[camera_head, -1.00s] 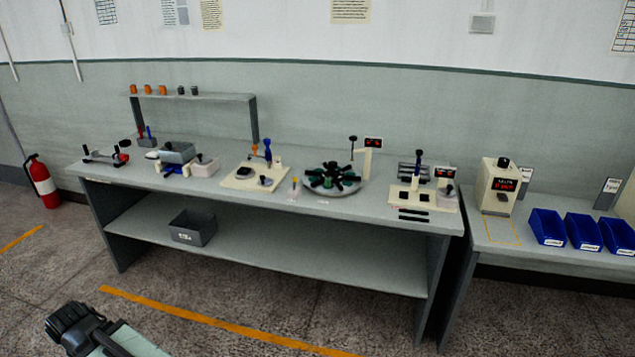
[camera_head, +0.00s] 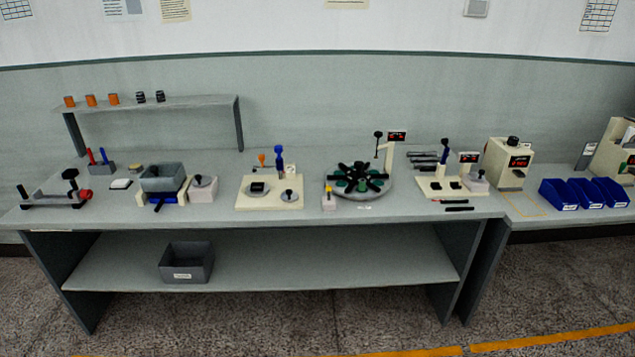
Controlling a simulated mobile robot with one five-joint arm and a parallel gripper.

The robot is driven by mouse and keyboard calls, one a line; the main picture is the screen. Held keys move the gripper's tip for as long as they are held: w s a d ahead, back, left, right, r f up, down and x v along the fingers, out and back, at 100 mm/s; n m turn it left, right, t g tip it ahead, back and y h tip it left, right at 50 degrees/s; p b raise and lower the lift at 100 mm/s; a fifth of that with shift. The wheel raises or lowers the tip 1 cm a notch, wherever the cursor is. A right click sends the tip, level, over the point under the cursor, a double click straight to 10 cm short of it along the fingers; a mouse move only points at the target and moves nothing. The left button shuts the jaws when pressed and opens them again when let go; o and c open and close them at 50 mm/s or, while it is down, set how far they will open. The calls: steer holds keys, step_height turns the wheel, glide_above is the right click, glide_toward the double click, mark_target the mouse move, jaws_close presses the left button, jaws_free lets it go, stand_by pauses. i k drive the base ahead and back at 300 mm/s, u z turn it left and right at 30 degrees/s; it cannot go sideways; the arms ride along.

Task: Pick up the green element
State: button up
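Green parts (camera_head: 341,184) show between the black arms of a round turntable (camera_head: 358,198) on the workbench, right of its middle. They are small, and I cannot tell single pieces apart. My gripper is not in view.
The long grey workbench (camera_head: 240,220) has a cream plate with tools (camera_head: 270,203), a grey bin on a stand (camera_head: 163,178) and another cream fixture (camera_head: 450,190). A lower shelf holds a grey box (camera_head: 187,264). Blue bins (camera_head: 559,195) stand right. The floor in front is clear.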

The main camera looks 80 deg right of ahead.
mark_target(362, 183)
steer(key=z, duration=0.05)
steer(key=i, duration=1.55)
steer(key=z, duration=2.9)
